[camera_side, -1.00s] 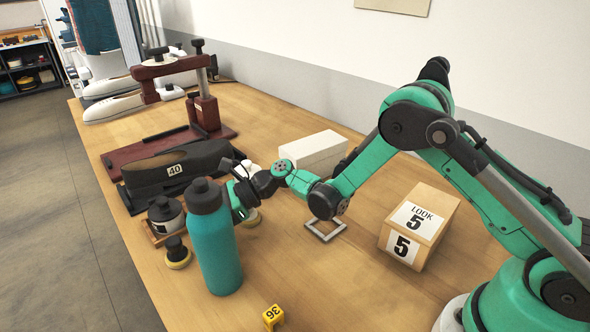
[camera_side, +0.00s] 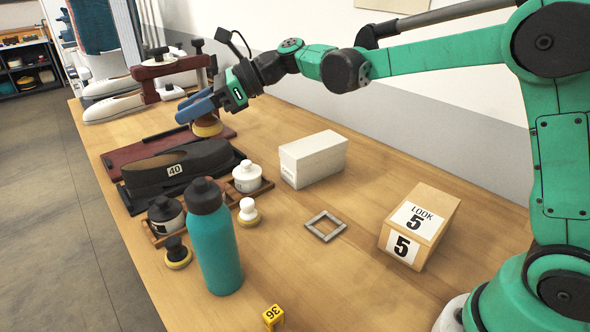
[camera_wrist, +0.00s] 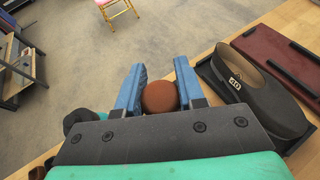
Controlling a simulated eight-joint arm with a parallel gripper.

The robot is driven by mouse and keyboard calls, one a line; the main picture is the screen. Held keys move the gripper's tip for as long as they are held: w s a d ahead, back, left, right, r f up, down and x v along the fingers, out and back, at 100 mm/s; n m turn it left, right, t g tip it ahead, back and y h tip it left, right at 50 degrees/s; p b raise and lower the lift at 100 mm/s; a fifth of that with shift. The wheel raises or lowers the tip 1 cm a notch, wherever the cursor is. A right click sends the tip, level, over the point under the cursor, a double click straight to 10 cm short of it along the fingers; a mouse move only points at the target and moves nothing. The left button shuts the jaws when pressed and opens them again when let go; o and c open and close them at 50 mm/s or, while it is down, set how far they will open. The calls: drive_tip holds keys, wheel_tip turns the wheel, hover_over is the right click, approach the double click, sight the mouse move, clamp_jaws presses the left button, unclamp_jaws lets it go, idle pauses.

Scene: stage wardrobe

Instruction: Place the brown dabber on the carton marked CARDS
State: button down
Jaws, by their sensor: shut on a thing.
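My gripper (camera_side: 197,110) is shut on the brown dabber (camera_side: 207,127) and holds it up near the dark red stand, beyond the black shoe. In the wrist view the dabber's round brown knob (camera_wrist: 160,96) sits between the two blue fingers (camera_wrist: 159,84). A pale pad shows at its underside in the side view. No carton with readable CARDS lettering is in view. A white carton (camera_side: 318,160) lies at mid-table with its marking too small to read. A tan carton (camera_side: 420,225) at the right reads LOOK 5.
A teal bottle (camera_side: 214,245) stands at the front, beside a black dabber (camera_side: 177,252) and a white dabber (camera_side: 249,212). Jars stand in a wooden tray (camera_side: 265,186). A grey square frame (camera_side: 340,222) lies flat. A yellow 36 marker (camera_side: 272,316) is at the front edge.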

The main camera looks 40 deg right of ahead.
drive_tip(key=w+d+r+m+t+h, duration=0.1)
drive_tip(key=d+r+m+t+h, duration=0.25)
drive_tip(key=d, duration=0.95)
drive_tip(key=w+d+r+m+t+h, duration=0.1)
drive_tip(key=d+r+m+t+h, duration=0.25)
drive_tip(key=d, duration=0.95)
drive_tip(key=m, duration=0.1)
hover_over(308, 141)
drive_tip(key=shift+g+y, duration=0.3)
wheel_tip(308, 141, down, 15)
drive_tip(key=shift+r, duration=0.1)
drive_tip(key=shift+f, duration=2.15)
drive_tip(key=shift+f, duration=0.15)
drive_tip(key=c, duration=0.5)
unclamp_jaws()
drive_tip(key=shift+c, duration=0.2)
